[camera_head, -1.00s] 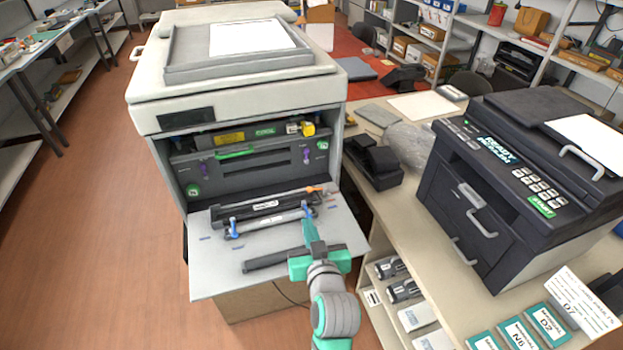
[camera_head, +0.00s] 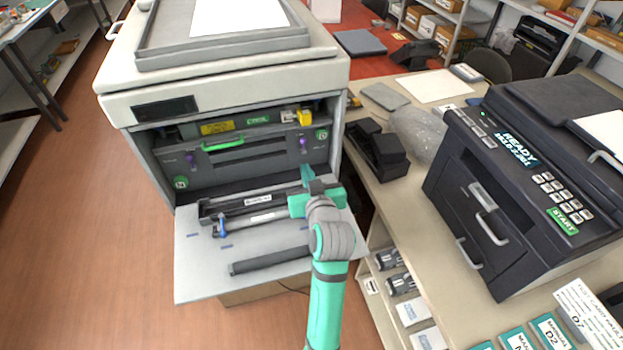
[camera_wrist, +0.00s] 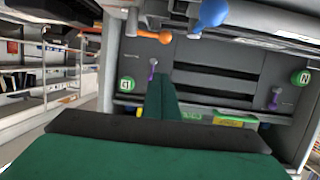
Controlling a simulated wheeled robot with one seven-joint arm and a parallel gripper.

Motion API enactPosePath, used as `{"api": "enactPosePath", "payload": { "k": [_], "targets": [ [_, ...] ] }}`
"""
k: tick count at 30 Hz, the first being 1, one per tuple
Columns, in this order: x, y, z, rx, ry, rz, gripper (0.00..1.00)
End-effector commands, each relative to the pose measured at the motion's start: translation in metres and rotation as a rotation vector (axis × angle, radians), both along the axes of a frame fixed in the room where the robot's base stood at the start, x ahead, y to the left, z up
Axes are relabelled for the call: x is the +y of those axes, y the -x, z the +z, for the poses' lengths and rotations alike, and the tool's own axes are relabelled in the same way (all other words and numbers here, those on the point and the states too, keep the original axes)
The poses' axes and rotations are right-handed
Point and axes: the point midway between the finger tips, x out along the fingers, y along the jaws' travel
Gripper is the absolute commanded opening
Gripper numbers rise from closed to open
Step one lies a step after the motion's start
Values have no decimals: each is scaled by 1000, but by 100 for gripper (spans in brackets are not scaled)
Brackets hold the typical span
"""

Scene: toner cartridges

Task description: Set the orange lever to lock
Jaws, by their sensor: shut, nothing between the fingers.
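The orange lever (camera_wrist: 152,36) shows in the wrist view, on the end of the black cartridge unit (camera_head: 235,203) that lies on the printer's open front door. In the head view my gripper hides the lever. A blue lever or knob (camera_wrist: 212,13) is to its right in the wrist view; a blue part (camera_head: 218,226) shows at the unit's left end in the head view. My gripper (camera_head: 307,174) is at the unit's right end, with shut, empty green fingers (camera_wrist: 162,85). The fingertips appear close to the orange lever; I cannot tell whether they touch it.
The printer (camera_head: 230,85) has an open bay with a green handle (camera_head: 222,144) and purple latches. A dark bar (camera_head: 270,260) lies on the front of the open door (camera_head: 200,280). A black machine (camera_head: 500,190) stands on the right-hand table.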

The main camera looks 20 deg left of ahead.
Motion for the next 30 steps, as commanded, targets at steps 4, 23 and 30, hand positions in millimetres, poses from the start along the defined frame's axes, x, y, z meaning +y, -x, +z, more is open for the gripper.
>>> {"api": "enactPosePath", "payload": {
  "k": [4, 23, 30],
  "targets": [
    [11, -21, -6, 0, 0, -2, 0],
    [6, -17, -44, -1, -1, -5, 0],
    [6, -16, -44, -1, -1, -5, 0]
  ]
}}
